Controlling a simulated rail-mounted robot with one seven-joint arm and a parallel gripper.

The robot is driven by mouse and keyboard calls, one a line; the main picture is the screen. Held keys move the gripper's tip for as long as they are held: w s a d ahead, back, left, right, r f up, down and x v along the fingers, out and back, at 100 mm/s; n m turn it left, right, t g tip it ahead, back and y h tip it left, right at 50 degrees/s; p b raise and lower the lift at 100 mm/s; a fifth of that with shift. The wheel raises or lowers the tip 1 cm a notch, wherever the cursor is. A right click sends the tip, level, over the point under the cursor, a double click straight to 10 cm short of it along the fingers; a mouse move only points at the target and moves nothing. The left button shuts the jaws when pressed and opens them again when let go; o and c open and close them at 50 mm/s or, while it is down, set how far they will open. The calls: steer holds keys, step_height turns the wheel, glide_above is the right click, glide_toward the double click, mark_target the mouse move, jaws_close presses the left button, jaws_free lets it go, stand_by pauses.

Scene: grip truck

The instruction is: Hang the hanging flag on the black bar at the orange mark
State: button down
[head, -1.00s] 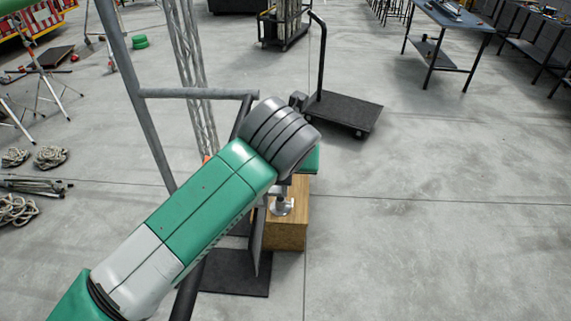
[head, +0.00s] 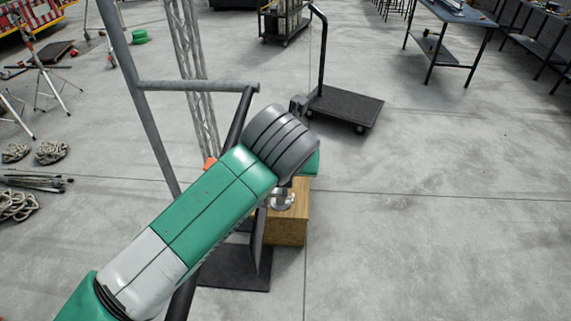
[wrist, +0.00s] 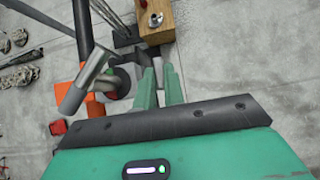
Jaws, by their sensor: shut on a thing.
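The black bar (head: 239,118) slopes down from the end of a grey pipe, behind my forearm. It also shows in the wrist view (wrist: 83,28). The orange mark (head: 210,163) shows just above my forearm and appears as an orange patch in the wrist view (wrist: 71,96). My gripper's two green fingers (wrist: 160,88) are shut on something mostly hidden. A silver tubular fitting (wrist: 84,82) lies left of the fingers, in front of the bar and mark. A thin dark panel (head: 260,240), perhaps the hanging flag, stands below my wrist. I cannot see its contact with the fingers.
A grey post (head: 140,90) and horizontal pipe (head: 200,86) stand beside the arm, with a lattice tower (head: 188,60) behind. A wooden box (head: 289,225) carries a metal fitting. A black cart (head: 345,107) is farther back.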

steer(key=shift+a, duration=0.2)
steer(key=shift+w+a+b, duration=0.15)
steer(key=shift+a+b, duration=0.1)
steer(key=shift+a, duration=1.75)
steer(key=shift+w+a+b, duration=0.1)
steer(key=shift+a+b, duration=0.1)
steer(key=shift+a, duration=1.8)
steer(key=shift+f, duration=0.25)
steer(key=shift+f+b, duration=0.85)
steer(key=shift+b, duration=0.05)
steer(key=c, duration=1.4)
jaws_free()
steer(key=shift+f, duration=0.1)
